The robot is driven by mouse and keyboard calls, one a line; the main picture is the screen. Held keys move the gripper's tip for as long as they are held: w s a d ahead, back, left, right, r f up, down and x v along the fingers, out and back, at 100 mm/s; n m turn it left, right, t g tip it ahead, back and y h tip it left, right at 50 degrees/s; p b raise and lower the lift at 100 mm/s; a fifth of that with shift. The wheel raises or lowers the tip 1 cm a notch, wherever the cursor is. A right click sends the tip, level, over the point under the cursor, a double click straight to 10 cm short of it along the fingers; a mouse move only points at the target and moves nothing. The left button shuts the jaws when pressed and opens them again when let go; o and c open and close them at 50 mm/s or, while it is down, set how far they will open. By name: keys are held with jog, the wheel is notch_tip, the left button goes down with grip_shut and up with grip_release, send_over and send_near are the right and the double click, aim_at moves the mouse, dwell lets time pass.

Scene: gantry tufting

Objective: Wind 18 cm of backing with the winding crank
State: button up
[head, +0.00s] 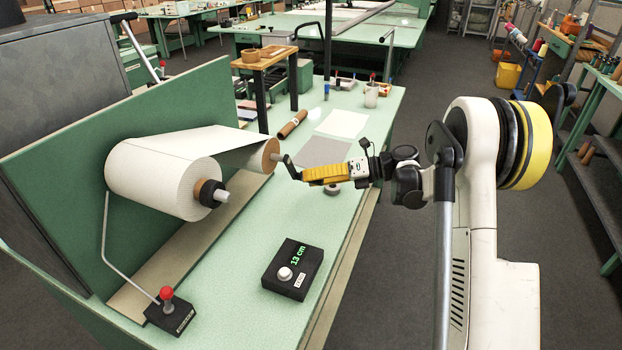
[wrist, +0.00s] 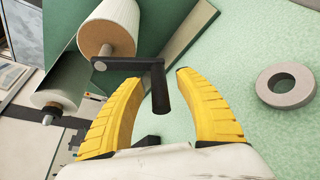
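The winding crank (head: 287,163) sits on the near end of the smaller take-up roll (head: 265,157). In the wrist view its dark arm runs across the end of the roll to a black handle (wrist: 160,92). My gripper (head: 298,175) is at the crank. Its yellow fingers are apart, one on each side of the handle, with gaps visible in the wrist view (wrist: 158,78). Cream backing (head: 222,140) runs from the large roll (head: 165,178) to the take-up roll. A black counter box (head: 292,270) with a white knob reads 13 cm in green.
A black box with a red-knobbed lever (head: 170,308) stands at the near left. A grey ring (wrist: 286,86) lies on the green table right of the fingers. A green panel (head: 80,155) stands behind the rolls. The table around the counter box is clear.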

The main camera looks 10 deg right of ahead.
jog(key=v, duration=1.2)
jog(key=shift+s, duration=0.1)
jog(key=s+a+r+n+h, duration=0.5)
jog(key=s+a+n+h, duration=0.2)
jog(key=s+a+n, duration=0.4)
jog(key=s+d+f+n+t+h, duration=0.1)
jog(key=s+n+h, duration=0.2)
jog(key=s+n, duration=0.5)
jog(key=s+f+n+t+h, duration=0.1)
jog(key=s+n+h, duration=0.3)
jog(key=s+n, duration=0.5)
jog(key=shift+s+d+f+n, duration=0.25)
jog(key=shift+d+f+n, duration=0.25)
jog(key=shift+n, duration=1.3)
